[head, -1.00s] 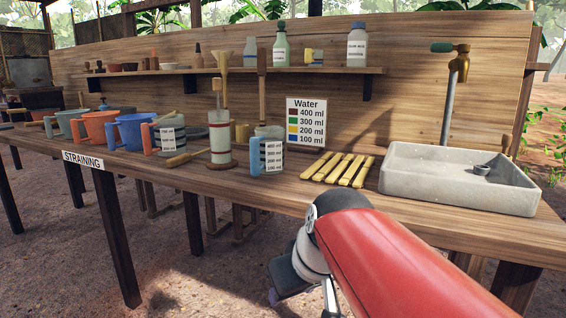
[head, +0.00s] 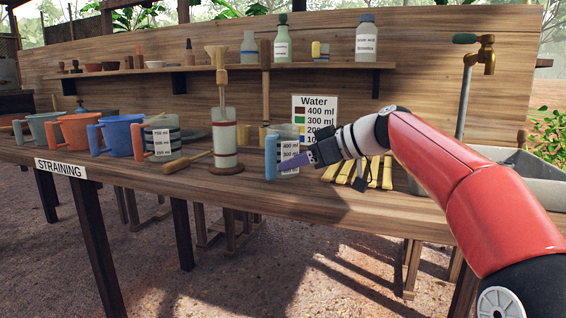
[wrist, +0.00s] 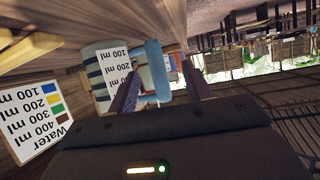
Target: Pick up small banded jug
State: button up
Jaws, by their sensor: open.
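The small banded jug (head: 289,133) stands upright on the wooden bench, with dark bands, a white ml label and a blue handle on its left. My gripper (head: 286,167) is at its front, low beside the label, and hides part of the jug. In the wrist view the jug (wrist: 97,72) appears upside down, with its blue handle (wrist: 163,72) between my two open fingers (wrist: 160,88). The fingers hold nothing. I cannot tell if a finger touches the jug.
A larger banded jug (head: 160,140) with an orange handle and a tall cylinder (head: 224,140) stand to the left. Blue (head: 122,136) and orange (head: 82,131) jugs are further left. Yellow strips (head: 373,172) and a stone sink (head: 530,172) lie right. The Water sign (head: 315,105) stands behind.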

aim_at(271, 180)
jog(key=shift+w+d+r, duration=0.15)
jog(key=shift+w+r, duration=0.1)
jog(key=shift+w, duration=0.3)
jog(key=shift+w+a+y, duration=0.25)
jog(key=shift+a+y, duration=0.05)
jog(key=x, duration=0.7)
jog(key=shift+s+f+p, duration=0.1)
jog(key=shift+s+p, duration=0.15)
jog(key=shift+p, duration=0.1)
grip_shut()
